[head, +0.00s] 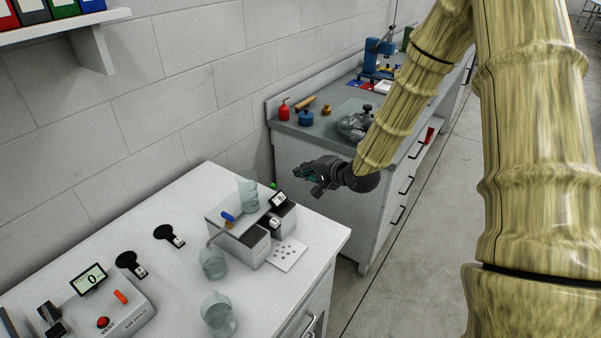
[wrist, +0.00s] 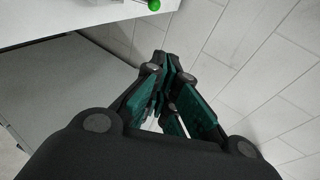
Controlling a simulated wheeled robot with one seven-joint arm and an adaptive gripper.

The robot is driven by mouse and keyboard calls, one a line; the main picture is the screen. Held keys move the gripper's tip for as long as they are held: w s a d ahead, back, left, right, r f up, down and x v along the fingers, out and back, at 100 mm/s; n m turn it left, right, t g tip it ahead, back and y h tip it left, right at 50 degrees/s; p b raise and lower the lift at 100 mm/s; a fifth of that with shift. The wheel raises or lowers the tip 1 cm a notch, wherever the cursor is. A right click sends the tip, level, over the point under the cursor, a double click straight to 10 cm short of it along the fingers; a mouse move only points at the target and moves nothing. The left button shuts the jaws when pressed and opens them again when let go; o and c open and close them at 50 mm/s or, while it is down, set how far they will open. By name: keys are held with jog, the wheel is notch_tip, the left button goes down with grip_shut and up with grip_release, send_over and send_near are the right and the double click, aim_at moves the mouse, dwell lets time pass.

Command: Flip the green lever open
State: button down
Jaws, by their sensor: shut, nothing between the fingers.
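A small green ball-shaped knob (head: 273,185), which looks like the end of the green lever, shows behind the white two-block device (head: 240,232) on the near white bench. The rest of that lever is hidden or too small to make out. The knob also shows at the top edge of the wrist view (wrist: 154,5), beside the white bench edge. My gripper (head: 304,175), dark with teal pads, is shut and empty. It hangs right of the knob, apart from it. In the wrist view its fingers (wrist: 167,66) point toward the tiled wall, below the knob.
A blue-handled lever (head: 229,217) and glass beakers (head: 219,315) are at the device. A panel with a red button (head: 103,323) stands at the near left. The wall is close behind the bench.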

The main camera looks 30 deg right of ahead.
jog(key=s+d+r+b, duration=0.1)
jog(key=s+r, duration=0.4)
jog(key=shift+s+d+r, duration=0.15)
jog(key=shift+s+d, duration=0.1)
jog(key=shift+s, duration=0.15)
dwell(0.7)
